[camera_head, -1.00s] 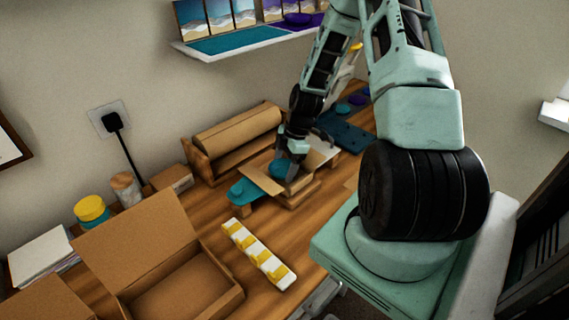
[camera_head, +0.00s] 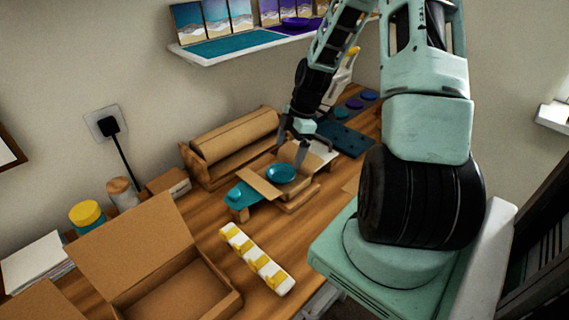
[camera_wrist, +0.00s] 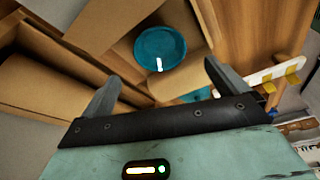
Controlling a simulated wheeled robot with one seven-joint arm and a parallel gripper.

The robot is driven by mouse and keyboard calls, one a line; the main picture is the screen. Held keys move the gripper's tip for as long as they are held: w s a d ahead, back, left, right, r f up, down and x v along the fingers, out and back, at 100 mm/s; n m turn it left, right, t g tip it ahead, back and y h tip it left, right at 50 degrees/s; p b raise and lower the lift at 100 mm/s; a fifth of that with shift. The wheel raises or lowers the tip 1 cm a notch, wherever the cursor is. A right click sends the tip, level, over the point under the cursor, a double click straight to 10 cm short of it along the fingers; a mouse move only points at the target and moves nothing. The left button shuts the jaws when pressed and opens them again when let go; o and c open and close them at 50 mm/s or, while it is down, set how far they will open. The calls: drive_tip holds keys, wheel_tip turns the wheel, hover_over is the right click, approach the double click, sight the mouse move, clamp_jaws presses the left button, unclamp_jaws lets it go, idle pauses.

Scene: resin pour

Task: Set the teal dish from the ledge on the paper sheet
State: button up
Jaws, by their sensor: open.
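My gripper (camera_head: 292,148) is open and empty, above and behind the dish in the head view. In the wrist view, the fingers of my gripper (camera_wrist: 160,78) are spread wide, and the dish lies beyond them, apart from both. The wall ledge (camera_head: 237,45) has a bare teal section at left.
A purple dish (camera_head: 296,23) stands on the ledge's purple part. A paper roll in a holder (camera_head: 235,138) is behind the sheet. An open cardboard box (camera_head: 170,270) and a white strip with yellow pieces (camera_head: 257,259) are in front. A dark teal board (camera_head: 345,138) lies at right.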

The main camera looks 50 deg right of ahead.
drive_tip(key=w+v, duration=0.1)
drive_tip(key=v, duration=0.4)
drive_tip(key=s+a+r+m+g+h, duration=0.1)
drive_tip(key=a+r, duration=0.2)
drive_tip(key=a, duration=0.8)
drive_tip(key=s+a+r+m+g, duration=0.1)
drive_tip(key=a+r, duration=0.1)
drive_tip(key=a, duration=0.9)
drive_tip(key=s+a+r+m+h, duration=0.1)
drive_tip(key=s+a+r+m, duration=0.2)
drive_tip(key=s+a, duration=1.3)
drive_tip(key=shift+s+r+t, duration=0.3)
drive_tip(key=shift+s+r, duration=0.15)
drive_tip(key=shift+r, duration=0.25)
